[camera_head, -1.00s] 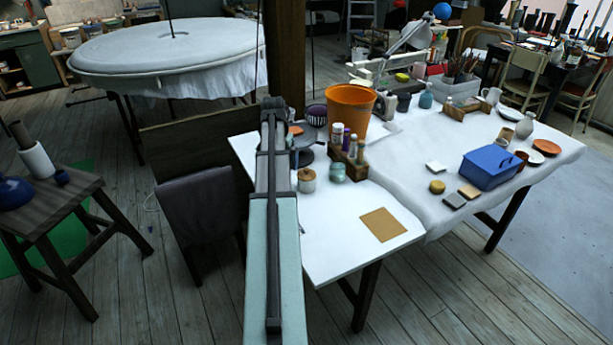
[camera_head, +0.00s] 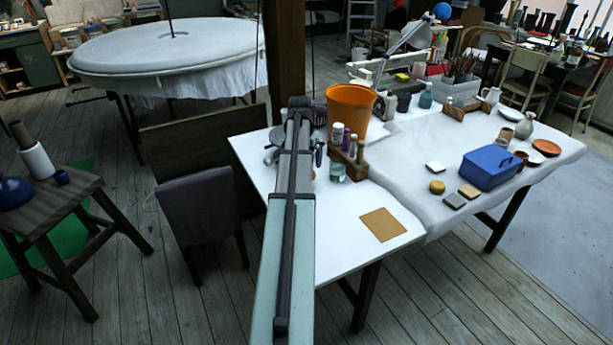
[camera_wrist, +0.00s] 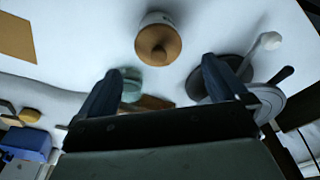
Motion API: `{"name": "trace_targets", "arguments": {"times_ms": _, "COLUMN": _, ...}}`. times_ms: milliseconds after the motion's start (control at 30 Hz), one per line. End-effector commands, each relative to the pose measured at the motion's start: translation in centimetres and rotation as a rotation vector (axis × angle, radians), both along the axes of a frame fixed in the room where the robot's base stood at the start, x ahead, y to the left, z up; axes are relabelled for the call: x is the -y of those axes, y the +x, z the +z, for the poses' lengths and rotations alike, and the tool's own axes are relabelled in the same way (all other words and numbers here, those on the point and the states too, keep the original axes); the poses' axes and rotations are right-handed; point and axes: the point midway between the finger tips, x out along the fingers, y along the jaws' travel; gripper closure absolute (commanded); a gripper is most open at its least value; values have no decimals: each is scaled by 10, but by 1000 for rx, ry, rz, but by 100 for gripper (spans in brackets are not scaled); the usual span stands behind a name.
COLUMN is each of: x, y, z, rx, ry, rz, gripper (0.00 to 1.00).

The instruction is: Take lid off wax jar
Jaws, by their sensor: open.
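The wax jar is a white pot with a round tan lid (camera_wrist: 158,44) and a small knob, seen from above in the wrist view. The lid sits on the jar, and the jar's white body (camera_wrist: 157,18) shows at its upper edge. My gripper (camera_wrist: 165,72) is open and empty. In the wrist view its two dark fingers point toward the jar, one to each side and lower in the picture; the lid is apart from both. In the head view my arm hides nearly all of the jar.
A greenish glass jar (camera_head: 338,172) stands close by, in front of a wooden bottle rack (camera_head: 350,158). An orange bucket (camera_head: 350,112) stands behind. A dark round disc (camera_wrist: 226,80) lies by one finger in the wrist view. The table front around the brown square (camera_head: 383,224) is clear.

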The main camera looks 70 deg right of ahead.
Motion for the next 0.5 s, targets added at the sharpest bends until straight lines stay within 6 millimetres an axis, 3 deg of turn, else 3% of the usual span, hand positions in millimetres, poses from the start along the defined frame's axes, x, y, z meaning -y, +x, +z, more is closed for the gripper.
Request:
{"name": "trace_targets", "arguments": {"times_ms": 333, "x": 2, "y": -1, "z": -15, "rx": 0, "ry": 1, "rz": 0, "gripper": 0}}
{"name": "trace_targets", "arguments": {"times_ms": 500, "x": 4, "y": -3, "z": -33, "rx": 0, "ry": 1, "rz": 0, "gripper": 0}}
